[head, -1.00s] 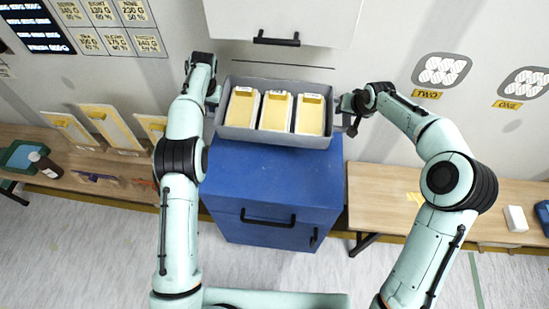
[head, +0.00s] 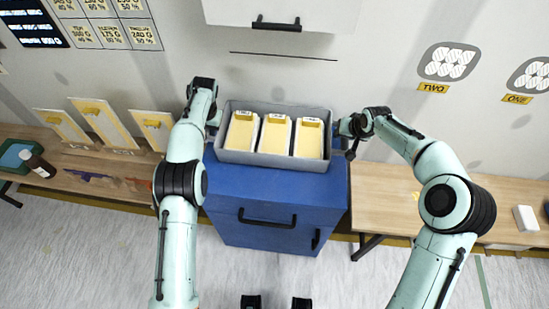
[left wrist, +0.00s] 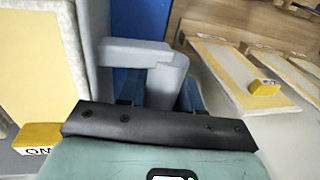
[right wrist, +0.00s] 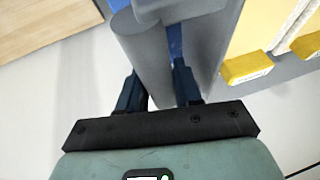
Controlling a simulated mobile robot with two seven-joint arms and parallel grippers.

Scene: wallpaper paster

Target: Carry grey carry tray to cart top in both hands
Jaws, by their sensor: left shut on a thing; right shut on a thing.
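The grey carry tray (head: 275,157) holds three cream-and-yellow pieces in a row. In the head view it is level, over the back part of the blue cart top (head: 270,185); I cannot tell whether its underside touches the top. My left gripper (head: 213,118) is shut on the tray's left end; in the left wrist view its fingers (left wrist: 160,95) are on a grey handle there. My right gripper (head: 346,130) is shut on the right end; in the right wrist view its dark blue fingers (right wrist: 160,88) straddle a grey handle (right wrist: 145,50).
A white cabinet (head: 300,12) hangs on the wall behind the tray. A wooden bench at left (head: 100,180) bears sample boards (head: 100,122) and a dark bottle (head: 38,165). Another wooden bench (head: 400,200) stands at right. The front of the cart top is bare.

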